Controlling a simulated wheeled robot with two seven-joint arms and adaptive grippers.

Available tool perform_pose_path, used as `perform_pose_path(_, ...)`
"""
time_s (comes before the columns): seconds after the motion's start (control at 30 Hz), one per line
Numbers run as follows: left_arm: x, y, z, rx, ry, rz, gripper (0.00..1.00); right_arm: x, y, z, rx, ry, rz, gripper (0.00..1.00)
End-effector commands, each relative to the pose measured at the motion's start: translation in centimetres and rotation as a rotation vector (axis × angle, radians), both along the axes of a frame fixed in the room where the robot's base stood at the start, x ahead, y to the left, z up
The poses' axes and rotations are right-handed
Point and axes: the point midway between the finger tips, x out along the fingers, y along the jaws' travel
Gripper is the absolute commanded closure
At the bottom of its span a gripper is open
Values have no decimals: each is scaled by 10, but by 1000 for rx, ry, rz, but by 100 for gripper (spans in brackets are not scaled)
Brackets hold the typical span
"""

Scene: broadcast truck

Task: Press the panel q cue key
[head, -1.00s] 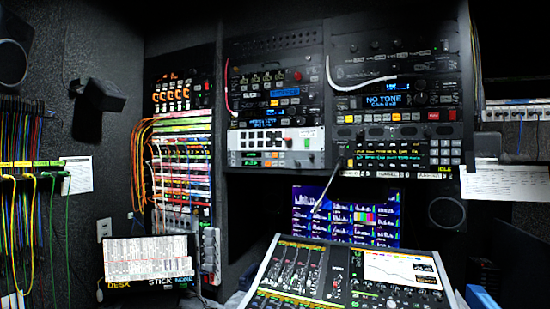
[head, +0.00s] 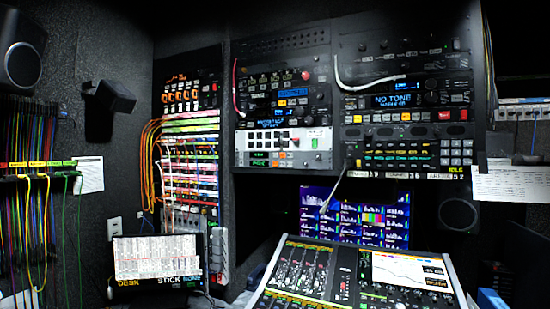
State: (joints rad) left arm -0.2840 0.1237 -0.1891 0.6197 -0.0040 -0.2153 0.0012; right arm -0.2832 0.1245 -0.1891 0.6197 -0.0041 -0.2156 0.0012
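The rack bays hold several panels with small keys. An intercom-style panel (head: 412,153) with rows of lit yellow and green labels and a grey keypad (head: 455,152) at its right end sits low in the right bay. A white-faced panel (head: 283,146) with dark square keys sits low in the left bay. The lettering on the keys is too small to read, so I cannot tell which one is the q cue key. Neither of my grippers is in view.
A mixing console (head: 355,278) stands in front, below a multiview screen (head: 352,215). A small monitor (head: 157,258) stands at lower left. Orange cables (head: 150,165) hang by the patch bay. A thin pale gooseneck (head: 334,190) rises in front of the screen.

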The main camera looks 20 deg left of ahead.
Motion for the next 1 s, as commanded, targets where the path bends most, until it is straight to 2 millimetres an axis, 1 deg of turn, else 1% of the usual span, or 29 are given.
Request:
perform_pose_path(0.03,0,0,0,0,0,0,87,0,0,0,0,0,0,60)
perform_pose_path(0.13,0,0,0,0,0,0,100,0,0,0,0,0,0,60)
perform_pose_path(1.0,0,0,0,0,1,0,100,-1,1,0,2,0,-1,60)
